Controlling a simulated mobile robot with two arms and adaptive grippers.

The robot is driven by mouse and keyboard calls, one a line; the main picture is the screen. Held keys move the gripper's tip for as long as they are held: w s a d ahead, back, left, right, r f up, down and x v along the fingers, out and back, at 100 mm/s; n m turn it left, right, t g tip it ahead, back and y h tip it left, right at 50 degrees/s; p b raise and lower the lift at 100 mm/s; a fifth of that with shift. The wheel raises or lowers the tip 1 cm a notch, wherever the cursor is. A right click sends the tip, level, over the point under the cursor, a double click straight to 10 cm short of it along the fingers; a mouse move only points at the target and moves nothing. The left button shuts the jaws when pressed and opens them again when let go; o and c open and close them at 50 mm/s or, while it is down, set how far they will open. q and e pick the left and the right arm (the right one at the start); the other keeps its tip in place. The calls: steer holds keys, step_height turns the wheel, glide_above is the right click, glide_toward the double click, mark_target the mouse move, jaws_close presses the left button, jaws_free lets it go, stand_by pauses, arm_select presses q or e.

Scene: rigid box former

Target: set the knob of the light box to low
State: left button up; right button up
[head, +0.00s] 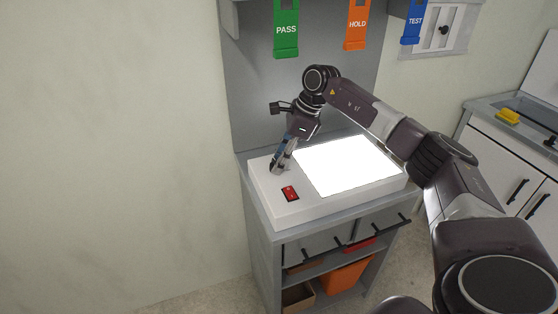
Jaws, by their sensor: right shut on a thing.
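The light box (280,212) is a white box on a grey bench, with a brightly lit panel (347,165) on its top. A red switch (290,193) sits at its front left. My right gripper (277,170) points down at the back left of the box top, left of the lit panel. It is shut on the knob there, which is mostly hidden by the fingers. I cannot read the knob's setting. My left gripper is not in view.
Green PASS (286,30), orange HOLD (356,27) and blue TEST (412,22) tags hang above the bench (262,236). Drawers and an orange bin (346,278) are below. A counter with a yellow object (508,116) stands at right.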

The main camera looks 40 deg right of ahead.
steer(key=o, duration=1.2)
steer(key=shift+c, duration=0.2)
steer(key=shift+r, duration=0.15)
steer(key=v, duration=1.1)
steer(key=shift+s+d+r, duration=0.2)
steer(key=shift+r, duration=0.1)
